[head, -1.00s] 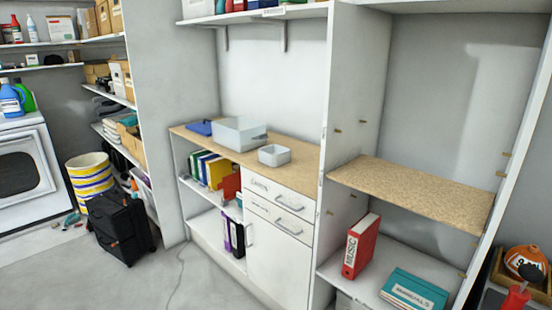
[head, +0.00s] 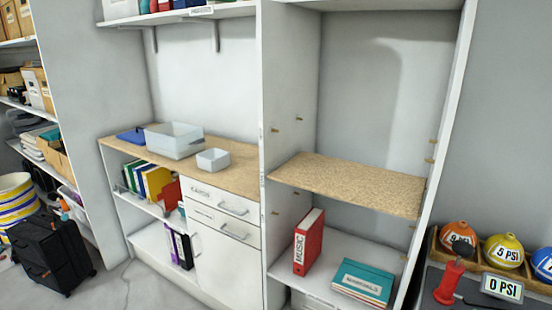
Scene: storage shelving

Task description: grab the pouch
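I cannot make out a pouch for certain. A flat blue item (head: 131,136) lies at the left end of the wooden countertop (head: 235,178), partly behind a clear grey bin (head: 174,141); it is too small to tell whether it is a pouch. A smaller grey bin (head: 212,160) stands to the right of the larger one. Neither of my grippers is in the head view.
Below the counter are binders (head: 152,180) and drawers (head: 222,212). The right bay has a bare wooden shelf (head: 350,184), a red binder (head: 309,242) and teal folders (head: 362,283). Coloured balls (head: 503,251) and a red pump (head: 450,280) stand far right. A black suitcase (head: 50,255) stands left.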

